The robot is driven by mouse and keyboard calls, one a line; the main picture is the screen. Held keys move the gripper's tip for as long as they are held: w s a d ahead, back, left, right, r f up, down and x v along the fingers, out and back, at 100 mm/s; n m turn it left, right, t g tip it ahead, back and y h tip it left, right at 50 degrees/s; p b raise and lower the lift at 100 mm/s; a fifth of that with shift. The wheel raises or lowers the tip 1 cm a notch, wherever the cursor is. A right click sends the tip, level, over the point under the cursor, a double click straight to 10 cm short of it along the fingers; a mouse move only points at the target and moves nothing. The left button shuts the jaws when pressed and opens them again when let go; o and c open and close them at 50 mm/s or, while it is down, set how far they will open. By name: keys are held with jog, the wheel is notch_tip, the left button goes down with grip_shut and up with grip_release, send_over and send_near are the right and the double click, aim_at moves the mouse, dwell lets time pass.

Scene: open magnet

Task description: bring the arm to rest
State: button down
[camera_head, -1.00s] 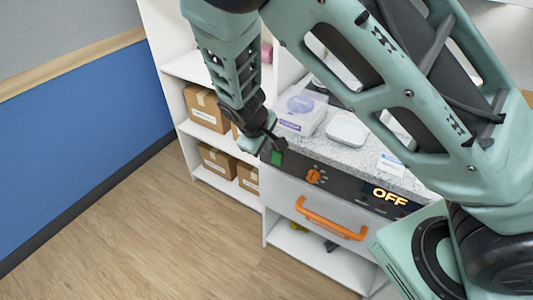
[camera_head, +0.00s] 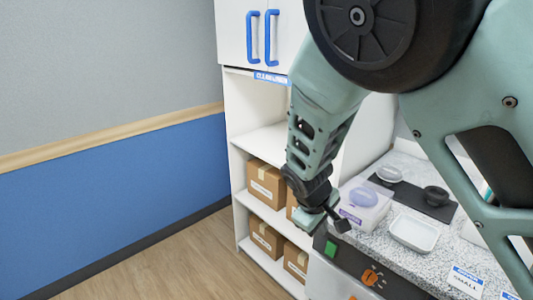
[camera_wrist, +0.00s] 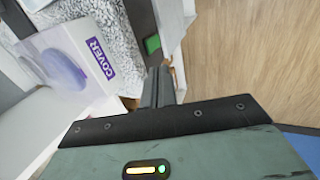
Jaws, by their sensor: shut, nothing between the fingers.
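My teal arm comes in from the upper right of the head view and hangs down in front of the shelf and counter. My gripper (camera_head: 338,222) is at its lower end, over the counter's left front corner, near the green switch. In the wrist view my gripper's fingers (camera_wrist: 158,88) are together with nothing between them. The green switch (camera_head: 331,249) also shows just past the fingers in the wrist view (camera_wrist: 152,44). The arm's upper links hide much of the right side of the head view.
A clear box labelled COVER (camera_head: 364,204) stands on the speckled counter close to my gripper, with a white tray (camera_head: 414,234) beside it. An orange knob (camera_head: 372,277) is on the front panel. Cardboard boxes (camera_head: 266,184) fill the white shelves. The floor at left is clear.

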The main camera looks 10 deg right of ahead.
jog(key=s+a+r+g+y, duration=0.1)
jog(key=s+a+r, duration=0.1)
jog(key=s, duration=0.6)
jog(key=s+a+r+y, duration=0.1)
jog(key=s+r+y, duration=0.1)
jog(key=s+r, duration=0.3)
jog(key=s+a+r+g+y, duration=0.1)
jog(key=s+r, duration=0.3)
jog(key=s, duration=0.8)
jog(key=shift+s+a+r+n+g, duration=0.25)
jog(key=shift+s+a+n+g, duration=0.1)
jog(key=shift+a, duration=0.45)
